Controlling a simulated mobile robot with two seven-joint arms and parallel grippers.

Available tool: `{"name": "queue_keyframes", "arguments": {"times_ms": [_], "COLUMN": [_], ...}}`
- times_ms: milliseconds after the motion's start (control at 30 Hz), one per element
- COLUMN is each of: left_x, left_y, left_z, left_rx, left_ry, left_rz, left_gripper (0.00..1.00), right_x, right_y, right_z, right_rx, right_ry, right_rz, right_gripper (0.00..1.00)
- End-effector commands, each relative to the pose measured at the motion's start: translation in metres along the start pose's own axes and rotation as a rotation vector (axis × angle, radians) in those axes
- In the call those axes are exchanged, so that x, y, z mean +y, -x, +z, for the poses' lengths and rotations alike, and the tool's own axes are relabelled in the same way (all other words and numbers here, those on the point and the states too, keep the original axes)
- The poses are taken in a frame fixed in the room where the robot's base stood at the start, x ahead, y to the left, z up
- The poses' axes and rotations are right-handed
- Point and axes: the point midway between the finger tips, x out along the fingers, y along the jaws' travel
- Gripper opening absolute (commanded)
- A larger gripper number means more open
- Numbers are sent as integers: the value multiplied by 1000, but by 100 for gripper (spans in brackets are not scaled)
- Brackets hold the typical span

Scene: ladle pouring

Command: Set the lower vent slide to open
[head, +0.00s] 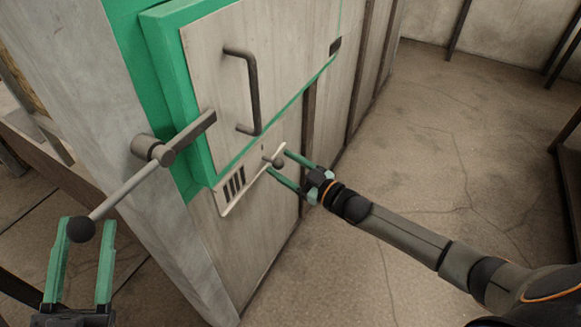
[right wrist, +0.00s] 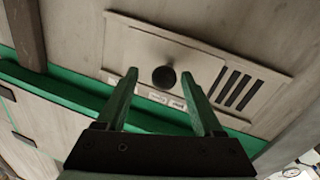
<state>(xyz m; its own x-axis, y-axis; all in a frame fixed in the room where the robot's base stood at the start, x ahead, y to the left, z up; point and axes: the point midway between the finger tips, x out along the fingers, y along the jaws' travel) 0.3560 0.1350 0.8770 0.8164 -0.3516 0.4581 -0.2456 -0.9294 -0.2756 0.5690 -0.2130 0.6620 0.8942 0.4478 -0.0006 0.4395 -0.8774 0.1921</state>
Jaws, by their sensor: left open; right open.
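The lower vent plate (head: 229,205) is a pale panel low on the cabinet face, with several dark slots (head: 234,184) at its left end. In the right wrist view the slots (right wrist: 237,88) are on the right. The slide's dark round knob (head: 278,162) sticks out right of the slots in the head view. My right gripper (head: 278,160) is open, with its green fingertips on either side of the knob. The right wrist view also shows the knob (right wrist: 163,77) between the fingertips, apart from both. My left gripper (head: 88,222) is open at the lower left, away from the vent.
A lever with a dark ball end (head: 81,230) reaches from the cabinet's corner to between the left fingertips; contact is unclear. A green-framed door (head: 222,90) with a dark bar handle (head: 254,95) is above the vent. The floor (head: 430,130) at right is clear.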

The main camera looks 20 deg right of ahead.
Motion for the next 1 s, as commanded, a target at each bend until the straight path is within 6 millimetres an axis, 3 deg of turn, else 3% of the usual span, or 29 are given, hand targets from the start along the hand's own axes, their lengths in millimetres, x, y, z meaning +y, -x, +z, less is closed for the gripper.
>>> {"name": "queue_keyframes", "arguments": {"times_ms": [133,367,700,1000], "left_x": [-1,6,24,34], "left_y": [-1,13,50,72], "left_z": [5,61,129,155], "left_rx": [-32,-260,-578,-710], "left_ry": [10,75,170,210], "left_rz": [-1,-7,-3,4], "left_gripper": [50,50,50,50], "right_x": [0,0,1,1], "right_y": [9,42,99,123], "right_z": [0,-1,-1,0], "right_rx": [-2,-5,-3,-1], "right_ry": [0,0,0,1], "right_rz": [-1,-1,0,1], "right_gripper": [68,68,68,68]}}
